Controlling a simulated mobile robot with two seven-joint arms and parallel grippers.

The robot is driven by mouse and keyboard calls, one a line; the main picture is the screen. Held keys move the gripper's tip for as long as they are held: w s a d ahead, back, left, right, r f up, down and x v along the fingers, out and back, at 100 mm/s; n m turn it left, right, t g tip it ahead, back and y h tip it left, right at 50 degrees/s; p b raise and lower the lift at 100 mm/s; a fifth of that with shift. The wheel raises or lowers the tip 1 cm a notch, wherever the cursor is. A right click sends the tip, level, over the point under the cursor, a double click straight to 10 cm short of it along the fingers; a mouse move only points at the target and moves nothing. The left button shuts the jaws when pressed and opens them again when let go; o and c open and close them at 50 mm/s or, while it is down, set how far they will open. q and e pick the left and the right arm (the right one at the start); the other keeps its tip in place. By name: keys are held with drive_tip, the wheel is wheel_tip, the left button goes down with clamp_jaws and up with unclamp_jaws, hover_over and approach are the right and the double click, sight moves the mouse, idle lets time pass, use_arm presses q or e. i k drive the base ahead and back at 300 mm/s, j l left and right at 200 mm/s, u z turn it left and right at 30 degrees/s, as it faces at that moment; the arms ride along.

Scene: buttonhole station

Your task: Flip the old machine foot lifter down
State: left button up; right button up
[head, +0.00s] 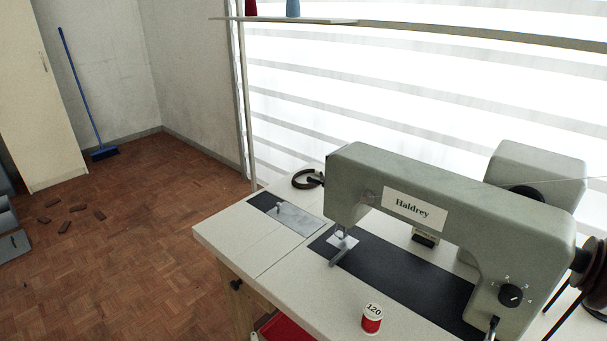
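The old sewing machine (450,195), grey-green with a "Haldrey" label, stands on the white table in the head view. Its presser foot and needle bar (342,243) hang under the left end of the arm, over a dark bed plate. It is too small to tell whether the foot touches the plate. Neither of my grippers is in view.
A red thread spool (371,319) marked 120 stands at the table's front. The white tabletop (222,232) is clear at its left corner. A dial and handwheel (590,268) are at right. A thread shelf (290,20) hangs above. Open parquet floor lies left.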

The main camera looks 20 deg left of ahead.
sight(310, 180)
drive_tip(key=i+j, duration=0.1)
drive_tip(key=j, duration=0.4)
drive_tip(key=i+j, duration=0.1)
drive_tip(key=j, duration=0.35)
drive_tip(key=i+j, duration=0.1)
drive_tip(key=j, duration=0.4)
drive_tip(key=j+u, duration=0.15)
drive_tip(key=u, duration=0.2)
drive_tip(key=j+u, duration=0.3)
drive_tip(key=k+l, duration=0.1)
